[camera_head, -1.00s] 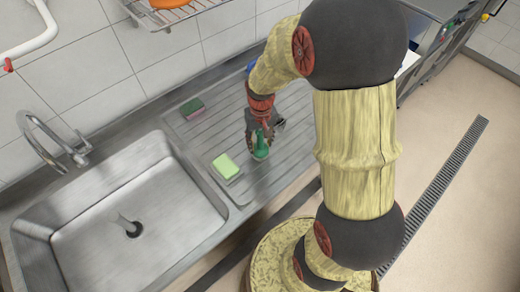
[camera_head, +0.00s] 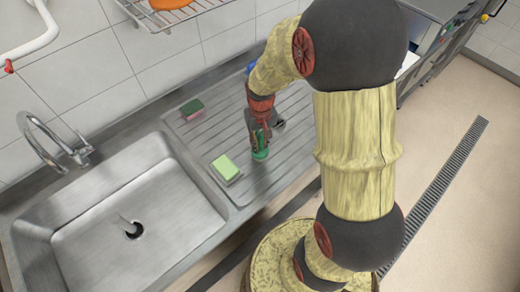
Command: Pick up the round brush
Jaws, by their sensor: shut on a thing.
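The round brush (camera_head: 260,154) is green and stands on the ribbed drainboard, to the right of the green sponge. My gripper (camera_head: 260,138) comes down over it from above, with its fingers closed around the brush's upper part. The brush's top is hidden between the fingers. Its wide lower part shows just below them. I cannot tell whether the brush touches the drainboard or is slightly off it.
A light-green sponge (camera_head: 225,167) lies close left of the brush. A darker green and red sponge (camera_head: 192,108) lies further back. The sink basin (camera_head: 130,225) and faucet (camera_head: 55,140) are at left. A wire rack (camera_head: 190,12) hangs on the wall above.

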